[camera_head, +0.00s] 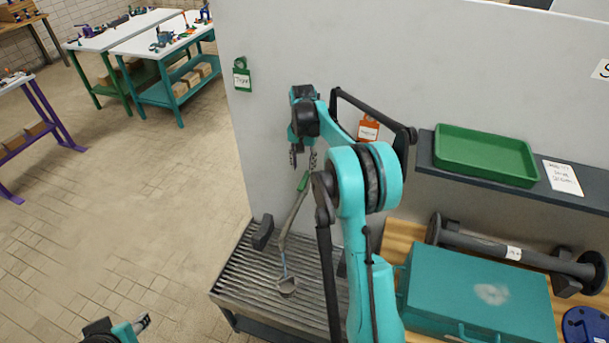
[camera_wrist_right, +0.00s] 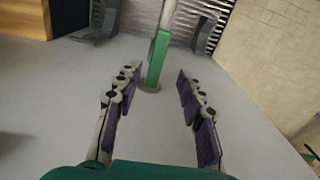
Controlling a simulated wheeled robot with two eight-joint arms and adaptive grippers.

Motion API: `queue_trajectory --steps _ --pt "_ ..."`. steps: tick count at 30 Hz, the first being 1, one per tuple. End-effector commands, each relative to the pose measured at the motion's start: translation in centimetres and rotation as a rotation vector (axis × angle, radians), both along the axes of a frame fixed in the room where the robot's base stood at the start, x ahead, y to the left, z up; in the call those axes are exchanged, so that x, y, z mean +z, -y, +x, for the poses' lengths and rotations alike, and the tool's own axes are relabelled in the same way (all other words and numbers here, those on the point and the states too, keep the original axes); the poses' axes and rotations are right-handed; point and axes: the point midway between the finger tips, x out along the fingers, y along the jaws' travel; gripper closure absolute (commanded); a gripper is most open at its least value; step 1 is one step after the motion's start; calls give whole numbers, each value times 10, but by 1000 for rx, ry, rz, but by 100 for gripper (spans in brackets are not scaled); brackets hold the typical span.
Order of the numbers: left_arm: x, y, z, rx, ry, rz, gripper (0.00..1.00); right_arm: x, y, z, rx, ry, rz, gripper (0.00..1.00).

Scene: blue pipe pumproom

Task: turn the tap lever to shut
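The tap's green lever (camera_head: 304,181) shows near the pale wall, above a grey slanting pipe (camera_head: 291,222). My right gripper (camera_head: 303,157) is just above the lever in the head view. In the right wrist view, the green lever (camera_wrist_right: 158,60) appears between and just beyond the fingertips of my open right gripper (camera_wrist_right: 157,73). Clear gaps show on both sides; neither finger appears to touch it. A round fitting (camera_wrist_right: 150,86) sits at its wall end. My left gripper (camera_head: 131,328) is partly cut off at the bottom left, its opening unclear.
A teal case (camera_head: 480,295) stands on the wooden bench at right. A shelf holds a green tray (camera_head: 486,154). Open tiled floor lies left.

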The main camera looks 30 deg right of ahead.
Motion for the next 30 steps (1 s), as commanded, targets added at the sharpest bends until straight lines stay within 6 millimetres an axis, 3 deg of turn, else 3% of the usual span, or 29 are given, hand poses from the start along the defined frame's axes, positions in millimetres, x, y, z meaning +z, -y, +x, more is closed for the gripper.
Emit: queue_trajectory --steps 8,19,30 --pt "2 0 0 0 0 0 60 -22 10 6 -32 -23 8 60" --pt "-5 0 0 0 0 0 60 -78 10 6 -30 -21 7 60" --pt "-5 0 0 0 0 0 60 -87 10 6 -30 -21 7 60"
